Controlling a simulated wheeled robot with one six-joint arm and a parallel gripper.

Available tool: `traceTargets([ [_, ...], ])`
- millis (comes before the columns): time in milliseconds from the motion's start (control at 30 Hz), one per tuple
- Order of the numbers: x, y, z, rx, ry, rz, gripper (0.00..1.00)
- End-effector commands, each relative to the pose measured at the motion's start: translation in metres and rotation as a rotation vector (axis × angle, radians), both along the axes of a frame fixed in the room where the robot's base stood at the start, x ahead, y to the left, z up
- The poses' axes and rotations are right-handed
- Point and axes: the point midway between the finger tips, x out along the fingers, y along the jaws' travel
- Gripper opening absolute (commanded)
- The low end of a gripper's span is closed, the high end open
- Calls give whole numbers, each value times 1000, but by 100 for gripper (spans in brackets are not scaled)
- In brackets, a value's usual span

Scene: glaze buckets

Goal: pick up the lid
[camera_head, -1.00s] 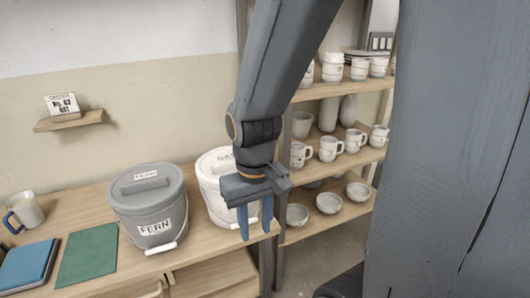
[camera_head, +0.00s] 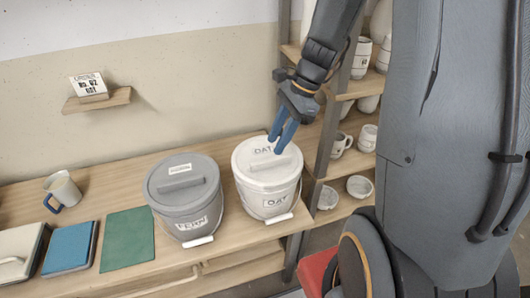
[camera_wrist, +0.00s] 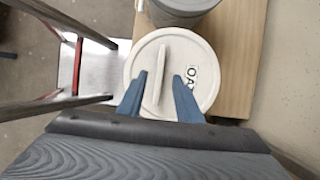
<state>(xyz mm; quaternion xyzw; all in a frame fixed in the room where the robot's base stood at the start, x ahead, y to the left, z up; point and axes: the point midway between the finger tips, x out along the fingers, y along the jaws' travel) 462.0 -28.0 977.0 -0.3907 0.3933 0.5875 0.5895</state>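A white round lid (camera_head: 268,168) with a bar handle and an OAT label sits on a white bucket (camera_head: 262,205), also marked OAT. In the wrist view the lid (camera_wrist: 188,48) fills the middle. A grey lid (camera_head: 165,187) closes the grey FERN bucket (camera_head: 185,222) to the left. My gripper (camera_head: 275,147) is open above the white lid. In the wrist view my gripper (camera_wrist: 159,75) has its fingers apart, with the handle (camera_wrist: 159,78) showing between them. Nothing is held, and I cannot tell how high the fingertips are above the lid.
The buckets stand on a wooden table (camera_head: 120,178) with a mug (camera_head: 63,190), a green sheet (camera_head: 127,238) and a blue book (camera_head: 71,248). A small wall shelf (camera_head: 97,101) bears a card. Shelves with pottery (camera_head: 348,208) stand at right.

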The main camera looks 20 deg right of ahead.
Motion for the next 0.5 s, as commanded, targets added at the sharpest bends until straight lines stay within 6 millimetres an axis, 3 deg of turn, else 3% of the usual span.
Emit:
traceTargets([
  [500,0,19,-52,-1,2,2,32],
])
